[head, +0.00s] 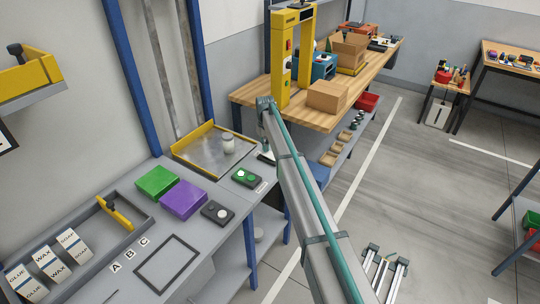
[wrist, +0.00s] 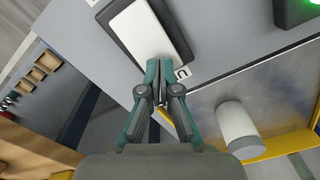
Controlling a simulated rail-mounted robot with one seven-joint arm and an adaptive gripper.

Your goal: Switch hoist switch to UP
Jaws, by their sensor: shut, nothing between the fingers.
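A switch with a wide white rocker plate (wrist: 146,30) on a dark base lies on the grey bench top in the wrist view; it looks like the hoist switch. Part of a label (wrist: 183,72) shows beside its near edge, with too little visible to read UP or DOWN. My gripper (wrist: 162,64) is shut and empty, its teal fingertips together at the rocker's near edge. I cannot tell whether they touch it. In the head view, my gripper (head: 266,146) points down over the bench's right end, and my arm and fingers mostly hide the switch.
A dark box with a green-lit button (head: 247,177) sits close by, with another button box (head: 217,212) farther left. A yellow-edged metal tray (head: 190,156) holding a white jar (head: 228,143) lies behind. A wooden bench (head: 320,118) with a yellow frame (head: 285,70) stands beyond.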

